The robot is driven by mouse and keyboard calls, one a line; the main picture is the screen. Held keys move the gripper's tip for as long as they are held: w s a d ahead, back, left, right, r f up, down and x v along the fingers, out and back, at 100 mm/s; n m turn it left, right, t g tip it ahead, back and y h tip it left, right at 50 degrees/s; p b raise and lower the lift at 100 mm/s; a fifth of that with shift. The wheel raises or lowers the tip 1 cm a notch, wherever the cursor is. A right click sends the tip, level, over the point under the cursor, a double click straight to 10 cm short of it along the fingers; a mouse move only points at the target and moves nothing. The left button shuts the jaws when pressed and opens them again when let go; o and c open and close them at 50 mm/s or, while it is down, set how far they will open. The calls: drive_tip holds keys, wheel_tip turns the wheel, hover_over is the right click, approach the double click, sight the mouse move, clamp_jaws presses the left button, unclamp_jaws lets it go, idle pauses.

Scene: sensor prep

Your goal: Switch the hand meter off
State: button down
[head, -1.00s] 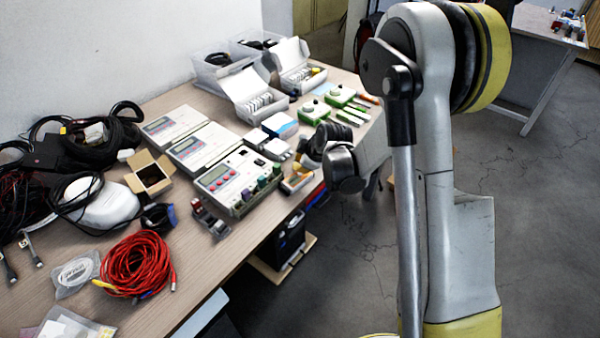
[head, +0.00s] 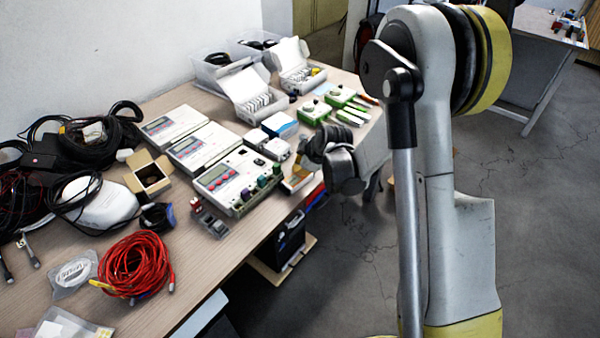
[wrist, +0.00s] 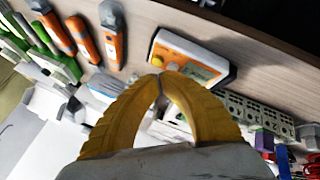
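The hand meter, an orange and white box with a display and a yellow knob, lies on the table in the wrist view (wrist: 192,58). In the head view the orange meter (head: 296,182) lies near the table's front edge, partly hidden by my gripper. My gripper (wrist: 159,76) has two yellow ribbed fingers whose tips meet, with nothing visible between them. The tips appear right beside the yellow knob; I cannot tell if they touch it. In the head view my gripper (head: 304,160) is just above the meter, its fingers mostly hidden.
Several grey instrument boxes (head: 225,177) stand left of the meter, close to my gripper. Orange handheld tools (wrist: 84,38) and green devices (head: 315,110) lie nearby. A red cable coil (head: 135,265) and black cables are farther left. Open floor lies beyond the table's front edge.

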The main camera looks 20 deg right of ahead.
drive_tip(key=shift+f+b, duration=0.3)
drive_tip(key=shift+f, duration=0.1)
drive_tip(key=shift+r, duration=0.15)
idle(0.4)
drive_tip(key=shift+r+p, duration=0.5)
drive_tip(key=shift+r, duration=0.2)
drive_tip(key=shift+r+p, duration=1.6)
drive_tip(key=shift+r, duration=0.9)
